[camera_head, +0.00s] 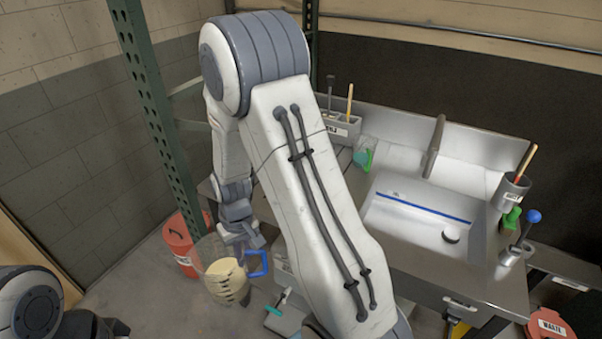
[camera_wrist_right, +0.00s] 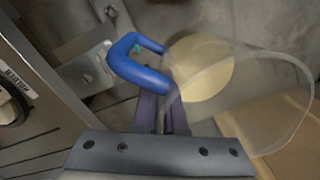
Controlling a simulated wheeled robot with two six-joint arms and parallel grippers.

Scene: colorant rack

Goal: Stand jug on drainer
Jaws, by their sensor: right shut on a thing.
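The clear jug (camera_head: 217,262) has a blue handle (camera_head: 258,264) and cream-coloured liquid inside. It hangs left of the sink bench, over the floor. My right gripper (camera_head: 246,240) is shut on the jug at its handle side; the exact contact is partly hidden. In the right wrist view the handle (camera_wrist_right: 138,68) is just beyond the fingers (camera_wrist_right: 165,115), and the jug (camera_wrist_right: 265,95) is tilted in the picture. The bench's left part, beside the basin (camera_head: 415,222), is mostly hidden by my right arm; I cannot make out a drainer clearly. My left gripper is out of view.
A red bin (camera_head: 178,238) stands behind the jug, near a green upright post (camera_head: 150,90). A grey caddy (camera_head: 342,128) and a green item (camera_head: 364,160) sit at the bench's back left. A tool cup (camera_head: 512,190) stands on the right. Another red bin (camera_head: 552,324) is lower right.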

